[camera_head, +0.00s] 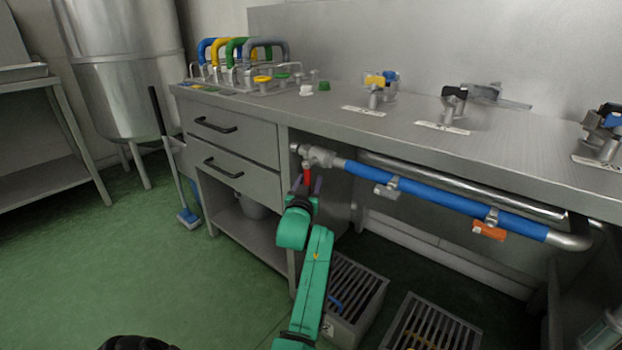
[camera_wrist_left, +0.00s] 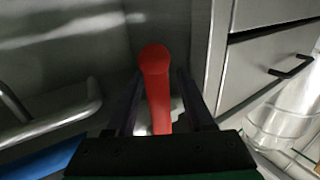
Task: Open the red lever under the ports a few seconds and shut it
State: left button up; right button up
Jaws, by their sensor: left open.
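The red lever (camera_head: 307,175) hangs down from a grey valve (camera_head: 317,156) at the left end of the pipe under the counter. My left gripper (camera_head: 312,188) is at the lever, its arm reaching up from below. In the left wrist view the red lever (camera_wrist_left: 157,85) stands between the two dark fingers of the open left gripper (camera_wrist_left: 160,73), with a gap visible on the left side. Whether a finger touches it I cannot tell. Coloured hose loops (camera_head: 240,50) rise from fittings on the counter above. My right gripper is not in view.
A blue-sleeved pipe (camera_head: 430,195) with an orange handle (camera_head: 489,231) runs right under the counter. Drawers (camera_head: 232,137) are left of the lever. Floor grates (camera_head: 345,295) lie below. A steel tank (camera_head: 120,70) stands at the back left. The green floor on the left is mostly clear.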

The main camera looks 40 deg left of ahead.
pick_arm(q)
jog(key=shift+r, duration=0.15)
jog(key=shift+c, duration=0.3)
grip_shut()
jog(key=shift+d, duration=0.1)
dwell(1.0)
